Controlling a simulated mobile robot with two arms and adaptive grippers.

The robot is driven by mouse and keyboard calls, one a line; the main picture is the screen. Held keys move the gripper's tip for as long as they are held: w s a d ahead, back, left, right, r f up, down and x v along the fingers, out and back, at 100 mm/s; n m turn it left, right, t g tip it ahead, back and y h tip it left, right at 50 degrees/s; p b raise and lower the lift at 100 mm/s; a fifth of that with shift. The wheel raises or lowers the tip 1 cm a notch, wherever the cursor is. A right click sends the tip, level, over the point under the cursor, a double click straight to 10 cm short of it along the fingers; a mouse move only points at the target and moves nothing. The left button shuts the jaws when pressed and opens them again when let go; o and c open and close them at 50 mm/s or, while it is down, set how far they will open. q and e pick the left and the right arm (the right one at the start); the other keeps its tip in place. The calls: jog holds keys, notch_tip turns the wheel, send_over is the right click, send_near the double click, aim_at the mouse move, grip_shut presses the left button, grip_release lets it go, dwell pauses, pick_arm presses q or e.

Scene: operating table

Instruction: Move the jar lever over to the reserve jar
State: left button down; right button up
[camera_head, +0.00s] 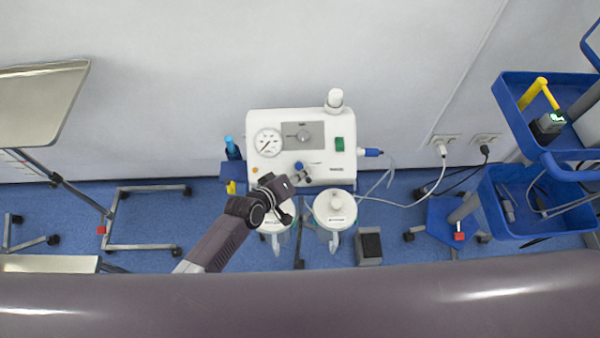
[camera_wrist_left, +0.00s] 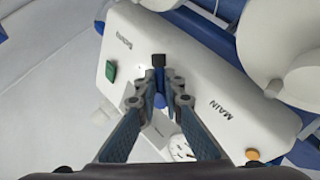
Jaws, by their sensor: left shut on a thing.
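A white suction unit (camera_head: 320,128) stands against the wall. Its jar lever has a blue part (camera_head: 299,166) on the front, also visible between my fingers in the left wrist view (camera_wrist_left: 158,100). My left gripper (camera_head: 288,184) is at the lever, and its fingers (camera_wrist_left: 172,88) are shut on it. A black end (camera_wrist_left: 158,60) shows just beyond the fingertips. The fingers hide much of the lever, so its exact direction is unclear. The right jar (camera_head: 336,212) and left jar (camera_head: 277,228) hang below; my arm partly covers the left one. The MAIN label (camera_wrist_left: 221,110) is readable; the other label (camera_wrist_left: 124,43) is blurred.
A gauge (camera_head: 267,142) and green switch (camera_head: 339,144) are on the unit. A blue cart (camera_head: 545,100) stands right, a metal stand (camera_head: 145,218) left. The padded table (camera_head: 300,300) crosses the foreground. A pedal (camera_head: 370,246) lies on the floor.

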pick_arm(q)
jog(key=shift+s+f+n, duration=0.15)
jog(key=shift+f+n, duration=0.05)
jog(key=shift+n, duration=0.1)
jog(key=c, duration=2.3)
grip_release()
jog(key=shift+c, duration=0.2)
jog(key=shift+r, duration=0.1)
jog(key=shift+r, duration=0.1)
jog(key=v, duration=1.1)
jog(key=shift+s, duration=0.45)
jog(key=shift+a+r, duration=0.1)
